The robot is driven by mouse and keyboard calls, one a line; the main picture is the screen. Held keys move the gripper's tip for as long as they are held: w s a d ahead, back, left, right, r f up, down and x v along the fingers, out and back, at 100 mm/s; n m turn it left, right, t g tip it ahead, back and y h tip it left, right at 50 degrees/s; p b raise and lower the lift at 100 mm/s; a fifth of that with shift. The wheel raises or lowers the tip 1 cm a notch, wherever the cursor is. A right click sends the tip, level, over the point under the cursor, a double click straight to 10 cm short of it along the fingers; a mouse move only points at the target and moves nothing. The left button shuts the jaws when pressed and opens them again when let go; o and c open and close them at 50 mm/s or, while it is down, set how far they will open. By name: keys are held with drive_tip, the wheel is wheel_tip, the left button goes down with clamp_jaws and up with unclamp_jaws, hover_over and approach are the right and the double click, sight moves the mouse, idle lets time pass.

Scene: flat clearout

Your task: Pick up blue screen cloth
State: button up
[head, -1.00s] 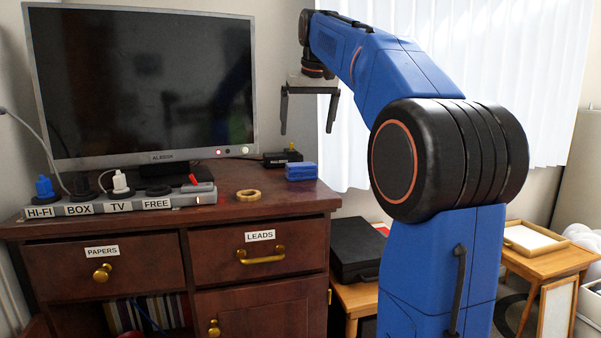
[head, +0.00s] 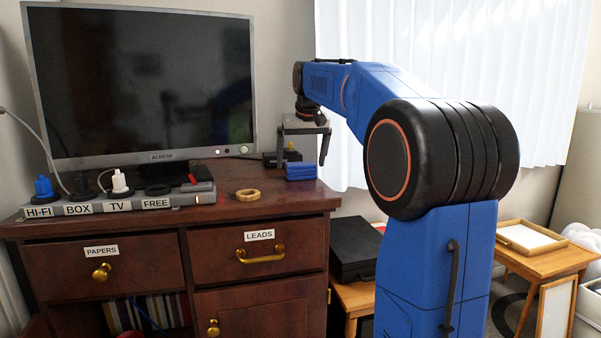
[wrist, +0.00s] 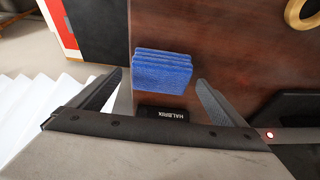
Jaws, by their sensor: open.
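The blue screen cloth (head: 300,171) is a folded, layered blue pad lying on the dresser top near its right end. In the wrist view my gripper (wrist: 157,80) is open and empty, and I see no contact with the cloth.
A black box (wrist: 161,113) marked HALBRIN sits just behind the cloth. A tape ring (head: 248,195) lies to the left on the dresser (head: 290,200). The monitor (head: 140,80) and a labelled power strip (head: 130,204) stand further left. A black case (head: 354,248) is lower right.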

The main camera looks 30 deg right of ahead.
sight(301, 164)
drive_tip(key=shift+x, duration=1.4)
drive_tip(key=c, duration=1.1)
drive_tip(key=shift+c, duration=0.3)
wheel_tip(301, 164, up, 10)
drive_tip(key=shift+f, duration=0.1)
